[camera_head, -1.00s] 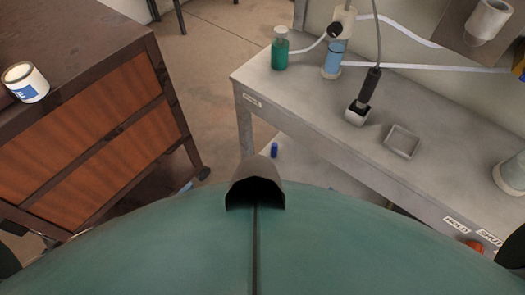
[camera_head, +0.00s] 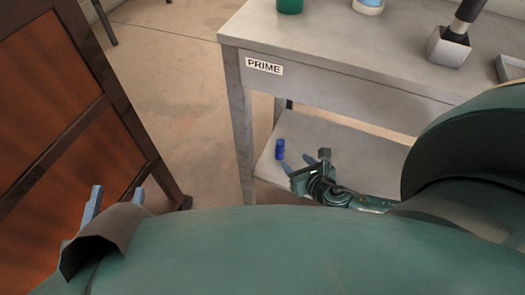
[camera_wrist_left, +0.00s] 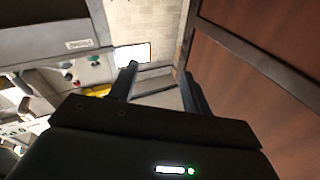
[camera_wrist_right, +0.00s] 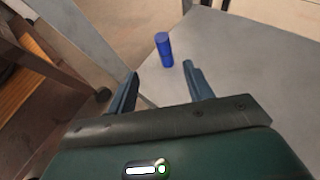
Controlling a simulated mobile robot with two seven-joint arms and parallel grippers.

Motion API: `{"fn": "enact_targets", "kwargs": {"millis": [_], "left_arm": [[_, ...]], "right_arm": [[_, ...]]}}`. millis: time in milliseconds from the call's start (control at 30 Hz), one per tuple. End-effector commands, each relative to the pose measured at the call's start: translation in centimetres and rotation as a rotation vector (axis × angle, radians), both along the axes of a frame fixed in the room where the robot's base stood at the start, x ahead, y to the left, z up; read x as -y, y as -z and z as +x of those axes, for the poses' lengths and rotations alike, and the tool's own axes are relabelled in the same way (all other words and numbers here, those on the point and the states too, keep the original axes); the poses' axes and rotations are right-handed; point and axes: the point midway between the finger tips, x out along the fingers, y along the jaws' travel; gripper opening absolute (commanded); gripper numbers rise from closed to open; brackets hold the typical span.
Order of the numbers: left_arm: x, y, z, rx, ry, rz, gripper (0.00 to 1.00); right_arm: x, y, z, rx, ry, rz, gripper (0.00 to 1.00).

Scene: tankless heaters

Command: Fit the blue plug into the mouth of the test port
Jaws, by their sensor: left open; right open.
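The blue plug (camera_head: 280,149) stands upright on the lower shelf of the grey bench, near the shelf's left end. It also shows in the right wrist view (camera_wrist_right: 163,49), just beyond the fingertips. My right gripper (camera_head: 306,163) is low over that shelf, open and empty, its fingers pointing toward the plug without touching it. My left gripper (camera_head: 115,197) is at the lower left beside the wooden cabinet, open, with nothing between its fingers in the left wrist view (camera_wrist_left: 160,70). I cannot make out the test port in any current view.
The grey bench (camera_head: 330,75), labelled PRIME, overhangs the lower shelf (camera_head: 340,140). Its left leg (camera_head: 240,125) stands close to the plug. A grey block holder (camera_head: 449,48) stands on top. The wooden cabinet (camera_head: 50,110) is at left, with open floor between.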

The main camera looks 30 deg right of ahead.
Motion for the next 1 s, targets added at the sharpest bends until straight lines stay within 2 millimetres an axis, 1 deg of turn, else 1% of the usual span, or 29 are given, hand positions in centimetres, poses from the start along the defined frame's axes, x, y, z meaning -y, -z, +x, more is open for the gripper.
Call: {"fn": "enact_targets", "kwargs": {"millis": [67,167,300,400,667,833,867,900,933,1000], "left_arm": [[0.1,0.2,0.0,0.007,0.004,-0.007,0.48],[0.2,0.2,0.0,0.009,0.009,-0.024,0.48],[0.4,0.4,0.1,0.009,0.021,-0.055,0.48],[0.5,0.3,0.1,0.011,0.028,-0.072,0.48],[0.6,0.4,0.1,0.009,0.038,-0.098,0.48],[0.8,1.0,0.1,0.006,0.052,-0.137,0.48],[0.9,0.9,0.0,0.006,0.056,-0.141,0.48],[0.9,-0.1,0.3,0.053,0.066,-0.135,0.48],[0.9,-0.6,0.5,0.080,0.069,-0.132,0.48],[0.8,-1.1,0.6,0.107,0.071,-0.130,0.48]], "right_arm": [[0.2,0.6,0.6,0.003,-0.008,-0.021,0.51],[0.3,1.3,2.1,0.005,-0.008,-0.021,0.51],[0.5,2.7,4.5,0.007,-0.006,-0.019,0.51],[0.6,3.4,5.9,0.004,-0.007,-0.018,0.51],[0.8,4.2,7.7,0.004,-0.006,-0.016,0.51],[1.4,5.2,10.1,0.006,-0.007,-0.015,0.51],[1.4,5.4,10.5,0.004,-0.005,-0.014,0.51],[1.4,5.6,10.9,0.003,-0.006,-0.015,0.51],[1.5,5.8,11.1,0.003,-0.006,-0.015,0.51],[1.5,5.9,11.6,0.002,-0.006,-0.015,0.51]]}}
